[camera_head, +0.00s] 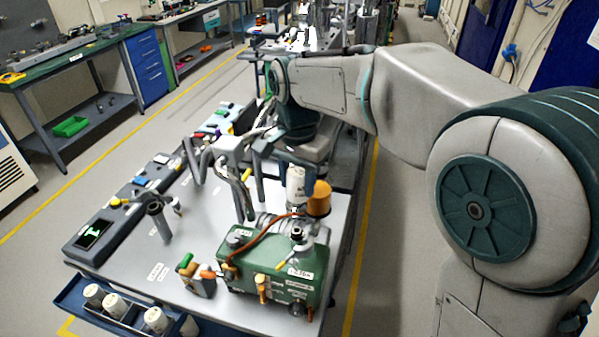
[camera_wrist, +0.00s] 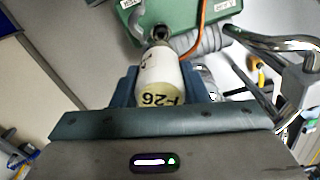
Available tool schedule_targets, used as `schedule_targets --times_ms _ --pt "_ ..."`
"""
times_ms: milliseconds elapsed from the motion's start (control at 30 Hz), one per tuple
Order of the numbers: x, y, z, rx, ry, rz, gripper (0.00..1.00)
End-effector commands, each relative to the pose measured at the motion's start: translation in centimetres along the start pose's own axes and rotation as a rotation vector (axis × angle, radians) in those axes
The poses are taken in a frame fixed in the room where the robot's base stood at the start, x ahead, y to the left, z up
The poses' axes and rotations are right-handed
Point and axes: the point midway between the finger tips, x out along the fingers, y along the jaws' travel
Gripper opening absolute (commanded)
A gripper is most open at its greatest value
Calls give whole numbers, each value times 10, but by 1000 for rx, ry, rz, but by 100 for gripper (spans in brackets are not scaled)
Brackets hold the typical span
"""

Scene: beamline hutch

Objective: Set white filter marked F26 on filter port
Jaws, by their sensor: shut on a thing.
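The white filter (camera_wrist: 160,68) has a pale yellow band marked F26 in the wrist view. My gripper (camera_wrist: 162,84) is shut on it, with a blue finger on each side. In the head view the white filter (camera_head: 296,184) hangs below my wrist, over the back of the green pump unit (camera_head: 270,270) and beside an orange cylinder (camera_head: 319,199). In the wrist view the filter's far end overlaps a dark round metal fitting (camera_wrist: 161,33) by the green unit (camera_wrist: 185,14). I cannot tell whether they touch, or whether this fitting is the filter port.
Several white filters (camera_head: 154,319) stand in a blue tray (camera_head: 75,298) at the bench's front left. Metal pipes (camera_head: 240,180) rise close left of the held filter. An orange hose (camera_head: 262,222) crosses the green unit.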

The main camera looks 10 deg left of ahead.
Motion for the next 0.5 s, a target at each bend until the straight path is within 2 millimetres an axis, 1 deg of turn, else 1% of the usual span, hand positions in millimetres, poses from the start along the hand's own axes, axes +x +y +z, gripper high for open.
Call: schedule_targets --times_ms 500 --pt "49 0 0 -1 0 1 13"
